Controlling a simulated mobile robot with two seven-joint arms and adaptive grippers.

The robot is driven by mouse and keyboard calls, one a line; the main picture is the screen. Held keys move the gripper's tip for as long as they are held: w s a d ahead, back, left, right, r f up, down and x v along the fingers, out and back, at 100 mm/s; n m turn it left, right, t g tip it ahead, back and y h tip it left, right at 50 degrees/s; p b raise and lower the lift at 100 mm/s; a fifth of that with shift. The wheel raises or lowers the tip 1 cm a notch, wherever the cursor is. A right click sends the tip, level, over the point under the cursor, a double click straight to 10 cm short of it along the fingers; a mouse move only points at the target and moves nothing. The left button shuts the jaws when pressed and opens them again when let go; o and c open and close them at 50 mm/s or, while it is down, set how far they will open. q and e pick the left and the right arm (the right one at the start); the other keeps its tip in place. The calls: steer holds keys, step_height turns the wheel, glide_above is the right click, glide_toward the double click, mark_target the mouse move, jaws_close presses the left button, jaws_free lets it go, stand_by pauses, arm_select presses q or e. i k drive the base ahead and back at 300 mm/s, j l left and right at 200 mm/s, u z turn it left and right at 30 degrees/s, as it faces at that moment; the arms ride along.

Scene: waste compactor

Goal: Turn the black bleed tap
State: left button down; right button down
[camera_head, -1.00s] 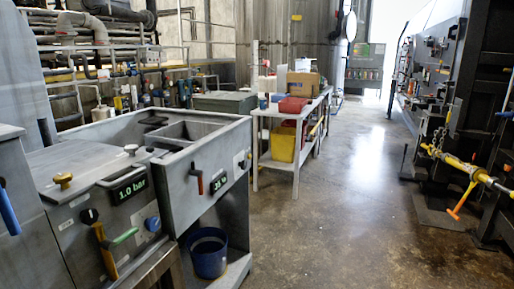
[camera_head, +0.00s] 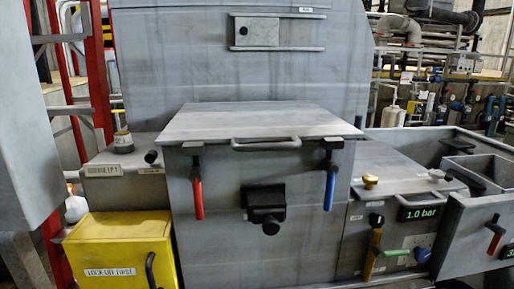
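Several black parts show, and I cannot tell which is the bleed tap. A black knob (camera_head: 270,224) sits below a black box on the front of the grey compactor (camera_head: 240,255). Another black knob (camera_head: 376,220) is on the panel to the right, above an orange-yellow handle (camera_head: 372,255) and a green lever (camera_head: 397,252). A black knob (camera_head: 151,157) stands at the left, beside a small gauge-like fitting (camera_head: 123,138). Neither of my grippers is in view.
A red handle (camera_head: 197,198) and a blue handle (camera_head: 330,190) hang on the compactor front. A yellow box (camera_head: 118,252) labelled "LOCK OUT FIRST" stands at lower left. A display (camera_head: 420,213) reads 1.0 bar. A red ladder frame (camera_head: 98,70) is at the left.

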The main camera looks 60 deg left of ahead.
mark_target(377, 221)
steer(key=u, duration=0.4)
steer(key=k+l+u, duration=0.1)
steer(key=u, duration=0.25)
steer(key=k+u, duration=0.15)
steer(key=u, duration=0.65)
steer(key=k+j, duration=0.1)
steer(key=k, duration=0.55)
steer(key=j, duration=0.05)
